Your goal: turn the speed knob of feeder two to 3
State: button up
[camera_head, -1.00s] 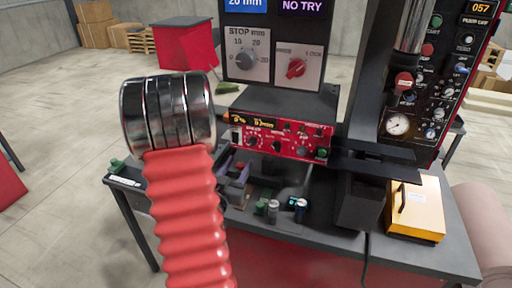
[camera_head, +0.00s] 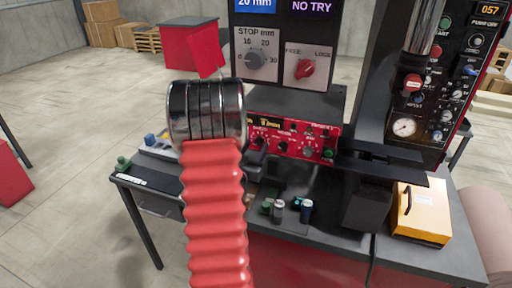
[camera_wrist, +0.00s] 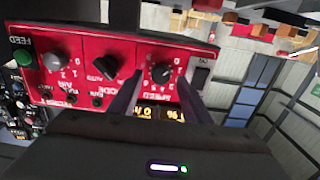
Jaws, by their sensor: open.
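The red control panel (camera_head: 300,130) sits on the bench under the grey display column. In the wrist view, the panel (camera_wrist: 75,92) appears upside down. Its black speed knob (camera_wrist: 161,73) is at the right, above a lit amber display. I cannot read the knob's setting exactly. My gripper (camera_wrist: 160,82) is open, with one dark finger on each side of the speed knob. I cannot tell whether they touch it.
Beside the speed knob are a mode knob (camera_wrist: 104,68) and a grey knob (camera_wrist: 55,61). A green button (camera_wrist: 23,57) is at the panel's far end. Dark plates (camera_head: 380,160) jut out right of the panel. A yellow box (camera_head: 421,211) stands at the bench's right.

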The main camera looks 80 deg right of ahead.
jog(key=shift+d, duration=0.7)
jog(key=shift+c, duration=0.4)
jog(key=c, duration=0.9)
jog(key=shift+a, duration=0.2)
jog(key=shift+c, duration=0.3)
jog(key=shift+d, duration=0.1)
